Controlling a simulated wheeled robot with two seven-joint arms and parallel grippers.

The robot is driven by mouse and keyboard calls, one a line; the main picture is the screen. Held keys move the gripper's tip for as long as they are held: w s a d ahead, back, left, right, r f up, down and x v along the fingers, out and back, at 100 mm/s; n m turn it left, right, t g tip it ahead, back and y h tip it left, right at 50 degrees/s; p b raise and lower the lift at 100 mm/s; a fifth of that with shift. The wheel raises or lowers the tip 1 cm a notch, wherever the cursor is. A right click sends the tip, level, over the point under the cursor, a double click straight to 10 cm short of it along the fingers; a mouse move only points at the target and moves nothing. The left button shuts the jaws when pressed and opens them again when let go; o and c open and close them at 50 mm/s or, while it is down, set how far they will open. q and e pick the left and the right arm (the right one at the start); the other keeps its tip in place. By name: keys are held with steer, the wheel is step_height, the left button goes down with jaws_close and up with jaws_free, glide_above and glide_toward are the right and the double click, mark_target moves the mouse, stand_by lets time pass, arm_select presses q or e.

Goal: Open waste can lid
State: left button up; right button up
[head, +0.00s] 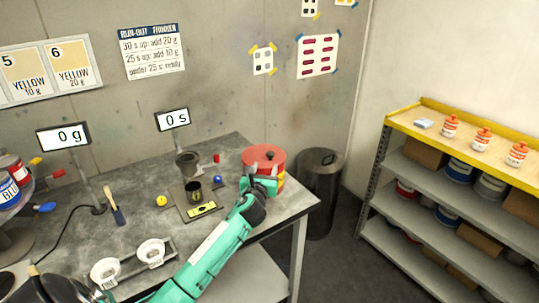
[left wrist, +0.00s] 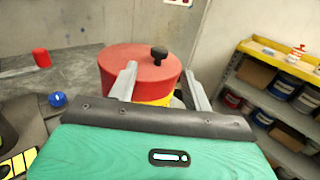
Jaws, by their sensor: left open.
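The waste can (head: 281,180) is a red and yellow can at the right rear corner of the table. Its red lid (head: 258,156) is on, and a black knob stands near the lid's edge. My left gripper (head: 262,170) is open at the front of the can. In the left wrist view, its two grey fingers (left wrist: 160,72) stand apart, with the lid (left wrist: 140,67) and the black knob (left wrist: 158,54) beyond them. Whether the fingers touch the can is unclear. The yellow body (left wrist: 158,100) is mostly hidden. My right gripper is in neither view.
A dark bin (head: 320,185) stands on the floor right of the table (head: 95,225). A yellow-topped shelf (head: 470,138) with paint cans is at right.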

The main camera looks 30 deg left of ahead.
mark_target(270, 155)
arm_select(q)
steer(key=p+x, duration=0.1)
steer(key=x, duration=0.7)
steer(key=shift+w+a, duration=0.2)
steer(key=shift+w, duration=0.15)
steer(key=shift+c, duration=0.2)
jaws_close()
